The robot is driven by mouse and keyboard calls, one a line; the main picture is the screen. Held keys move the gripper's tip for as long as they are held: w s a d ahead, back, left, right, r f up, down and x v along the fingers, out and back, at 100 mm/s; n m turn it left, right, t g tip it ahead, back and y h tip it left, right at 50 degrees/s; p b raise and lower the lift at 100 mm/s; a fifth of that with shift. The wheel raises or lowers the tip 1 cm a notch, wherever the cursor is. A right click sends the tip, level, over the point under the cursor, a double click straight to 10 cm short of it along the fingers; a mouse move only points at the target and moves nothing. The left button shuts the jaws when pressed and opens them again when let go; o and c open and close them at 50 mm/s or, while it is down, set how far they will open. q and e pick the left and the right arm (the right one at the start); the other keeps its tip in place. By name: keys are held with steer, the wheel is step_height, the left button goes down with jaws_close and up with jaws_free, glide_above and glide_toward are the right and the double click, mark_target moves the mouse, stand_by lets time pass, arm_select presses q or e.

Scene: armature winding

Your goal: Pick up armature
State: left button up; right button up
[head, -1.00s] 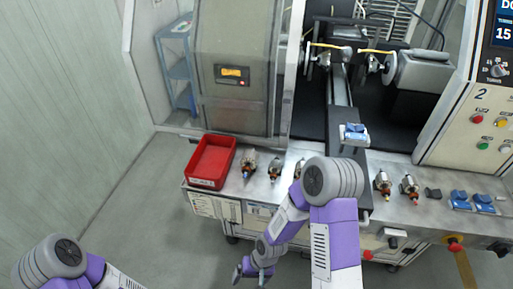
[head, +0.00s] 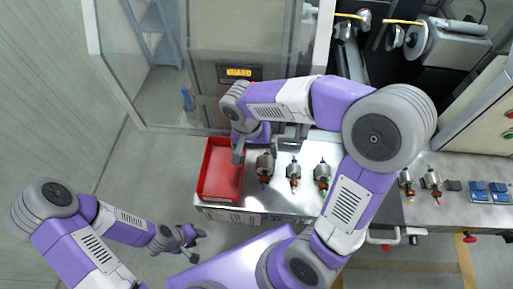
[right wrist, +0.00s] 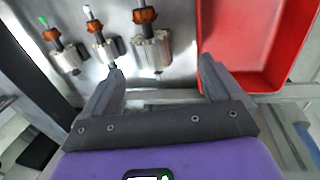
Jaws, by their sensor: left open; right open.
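My right gripper (head: 256,150) is open and empty at the far side of the nearest armature. In the right wrist view, this armature (right wrist: 152,48) lies just ahead of the gap between the open fingers (right wrist: 160,70), not visibly gripped. The other two (right wrist: 103,44) show further left there. My left gripper (head: 193,238) is open and empty, off the table at lower left.
The red bin (head: 206,192) looks empty and stands close beside the right gripper. Two more armatures (head: 407,184) and blue parts (head: 478,191) lie further right. The glass-doored machine cabinet (head: 215,45) rises behind the table. Floor is clear at left.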

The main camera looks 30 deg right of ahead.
mark_target(264, 161)
steer(key=f, duration=0.2)
steer(key=s+d+f, duration=0.1)
steer(key=f, duration=0.1)
steer(key=d+f, duration=0.1)
steer(key=f, duration=0.2)
steer(key=shift+s, duration=0.25)
steer(key=shift+r, duration=0.1)
steer(key=shift+c, duration=0.2)
steer(key=c, duration=1.5)
